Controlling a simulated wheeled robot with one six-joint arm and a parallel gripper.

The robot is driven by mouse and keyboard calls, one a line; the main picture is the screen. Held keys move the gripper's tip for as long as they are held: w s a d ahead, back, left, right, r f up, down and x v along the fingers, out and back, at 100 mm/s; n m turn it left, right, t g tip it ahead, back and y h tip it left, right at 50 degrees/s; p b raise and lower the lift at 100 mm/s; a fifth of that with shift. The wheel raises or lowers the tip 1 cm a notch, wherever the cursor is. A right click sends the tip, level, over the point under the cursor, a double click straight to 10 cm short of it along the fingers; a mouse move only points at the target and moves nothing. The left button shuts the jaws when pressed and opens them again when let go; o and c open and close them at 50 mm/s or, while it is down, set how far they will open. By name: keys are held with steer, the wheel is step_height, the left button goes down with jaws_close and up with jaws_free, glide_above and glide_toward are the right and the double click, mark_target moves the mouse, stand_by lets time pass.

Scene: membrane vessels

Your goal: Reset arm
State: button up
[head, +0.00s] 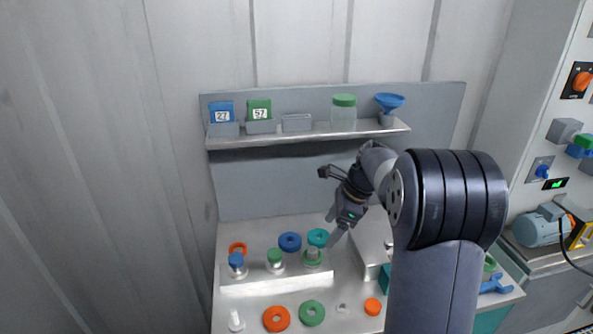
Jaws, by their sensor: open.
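My gripper (334,226) hangs at the end of my arm, tilted down over the back of the workbench. Its fingers are open, and I see nothing held between them. The fingertips are close above a small grey-topped fitting with a green ring (312,257); I cannot tell whether they touch it. My arm covers the right part of the bench.
The workbench (250,290) carries blue (290,242), teal (318,237), orange (276,318) and green (312,313) rings. A shelf (290,138) behind holds cards, a green-lidded jar (344,112) and a blue funnel (390,103). A control panel with an orange knob (582,80) stands right.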

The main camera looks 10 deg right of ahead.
mark_target(315, 249)
steer(key=x, duration=1)
steer(key=shift+w+r, duration=0.1)
steer(key=shift+r, duration=0.15)
steer(key=shift+r+p, duration=0.3)
steer(key=shift+r, duration=0.15)
steer(key=shift+f, duration=0.1)
